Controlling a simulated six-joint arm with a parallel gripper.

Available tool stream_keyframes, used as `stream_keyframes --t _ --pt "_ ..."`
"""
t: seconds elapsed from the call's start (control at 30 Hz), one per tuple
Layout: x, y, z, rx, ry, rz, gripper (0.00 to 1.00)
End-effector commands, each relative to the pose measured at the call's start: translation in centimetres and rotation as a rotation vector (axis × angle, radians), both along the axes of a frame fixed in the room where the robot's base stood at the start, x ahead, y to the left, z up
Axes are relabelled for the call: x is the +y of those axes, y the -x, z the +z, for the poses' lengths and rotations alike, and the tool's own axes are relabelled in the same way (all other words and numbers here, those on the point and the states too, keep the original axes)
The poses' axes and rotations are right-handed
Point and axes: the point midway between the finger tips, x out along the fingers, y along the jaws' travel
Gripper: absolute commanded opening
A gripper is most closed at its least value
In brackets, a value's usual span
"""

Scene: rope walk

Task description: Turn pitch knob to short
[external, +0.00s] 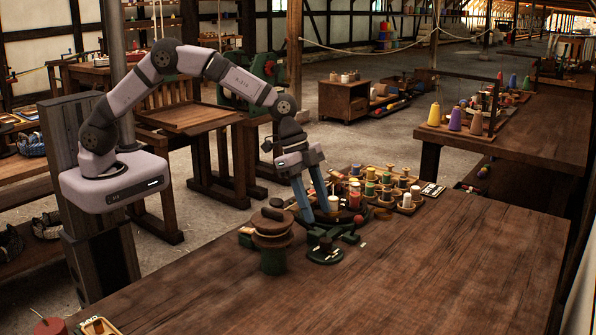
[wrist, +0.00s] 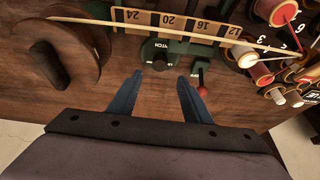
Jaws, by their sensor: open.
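The pitch knob (wrist: 160,63), a small dark knob on a green base, sits on the bench beneath a wooden number scale (wrist: 180,22) in the wrist view. White lettering is beside it; its pointing direction is too small to tell. In the external view its round green base (external: 325,256) is at the near side of the bench apparatus. My gripper (wrist: 160,85) is open and empty, with two blue fingers. The knob lies ahead of and between the fingertips in the wrist view, apparently apart from them.
A red ball-ended lever (wrist: 202,89) stands close to the right finger. A round wooden reel (wrist: 65,50) is at the left, also in the external view (external: 272,228). Coloured spools (external: 385,185) crowd behind. The bench's front (external: 420,280) is clear.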

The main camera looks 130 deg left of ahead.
Motion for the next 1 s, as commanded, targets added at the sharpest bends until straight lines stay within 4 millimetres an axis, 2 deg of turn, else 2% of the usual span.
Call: stream_keyframes --t 0.37,0.8,1.0 --pt "0.1 -0.2 -1.0 0.004 0.025 0.010 0.45" --pt "0.1 -2.0 -5.4 0.005 0.023 0.010 0.45" --pt "0.1 -2.6 -6.7 0.003 0.024 0.010 0.45"
